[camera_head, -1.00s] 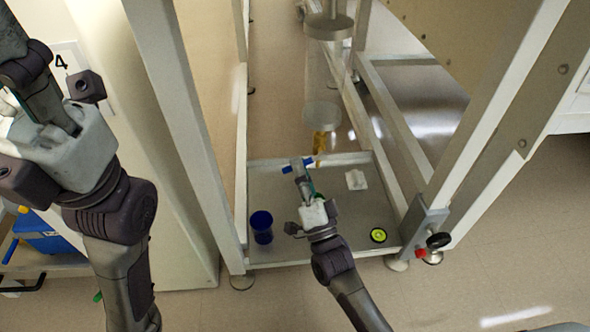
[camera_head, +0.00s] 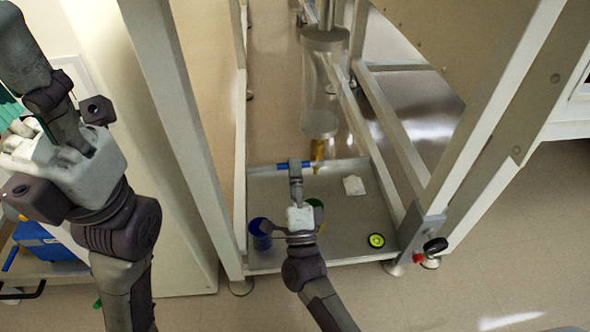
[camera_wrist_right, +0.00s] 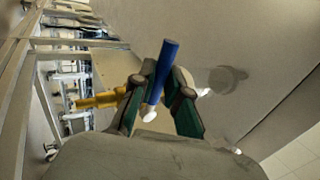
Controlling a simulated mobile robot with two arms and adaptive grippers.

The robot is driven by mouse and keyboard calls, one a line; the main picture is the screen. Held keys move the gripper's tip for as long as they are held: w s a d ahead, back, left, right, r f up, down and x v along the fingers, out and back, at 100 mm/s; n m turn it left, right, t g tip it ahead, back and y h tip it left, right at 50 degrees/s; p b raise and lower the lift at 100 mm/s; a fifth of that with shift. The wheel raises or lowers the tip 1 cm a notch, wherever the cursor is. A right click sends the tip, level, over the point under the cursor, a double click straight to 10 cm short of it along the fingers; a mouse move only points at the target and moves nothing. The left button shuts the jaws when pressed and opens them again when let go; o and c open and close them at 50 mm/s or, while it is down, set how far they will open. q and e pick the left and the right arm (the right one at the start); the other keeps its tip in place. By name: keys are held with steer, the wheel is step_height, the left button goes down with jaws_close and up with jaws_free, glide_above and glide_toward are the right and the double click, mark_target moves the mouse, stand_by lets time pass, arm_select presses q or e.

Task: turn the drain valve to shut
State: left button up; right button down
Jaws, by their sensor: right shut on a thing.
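The drain valve is a brass fitting (camera_head: 317,151) under a clear glass cylinder (camera_head: 320,85), with a blue lever handle (camera_head: 306,164). In the right wrist view the blue handle (camera_wrist_right: 168,62) stands between my right gripper's green-sided fingers (camera_wrist_right: 163,98), and the brass pipe (camera_wrist_right: 98,101) runs off to the left. In the head view my right gripper (camera_head: 295,168) is shut on the handle, hiding its middle. My left gripper (camera_head: 12,108) is at the left edge, far from the valve; its fingertips are mostly cut off.
A metal tray (camera_head: 335,222) lies below the valve. Frame posts (camera_head: 180,130) stand on both sides. A blue box (camera_head: 48,243) is at the left.

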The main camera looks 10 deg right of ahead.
steer(key=shift+r, duration=0.1)
steer(key=c, duration=1.2)
jaws_free()
steer(key=shift+o, duration=0.2)
steer(key=v, duration=0.7)
steer(key=shift+s, duration=0.2)
